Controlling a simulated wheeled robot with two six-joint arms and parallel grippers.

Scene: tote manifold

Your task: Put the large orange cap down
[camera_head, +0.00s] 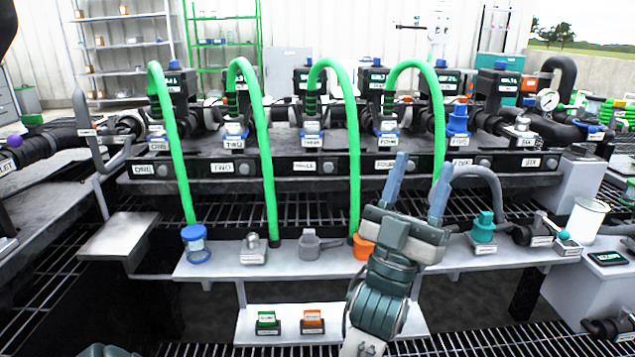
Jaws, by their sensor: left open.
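A large orange cap (362,248) is on the grey shelf (340,266), right of centre. My gripper's body hides its right part. The lower end of a green hose (353,190) comes down beside or behind it; I cannot tell whether they touch. My left gripper (424,161) is open, with its two blue-grey fingers pointing up and away, spread apart. Nothing shows between the fingers, and the cap is left of the gripper's body. My right gripper is not in view.
Green hoses arch from the manifold (305,167) behind. A lower shelf holds green (267,321) and orange (312,320) blocks.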

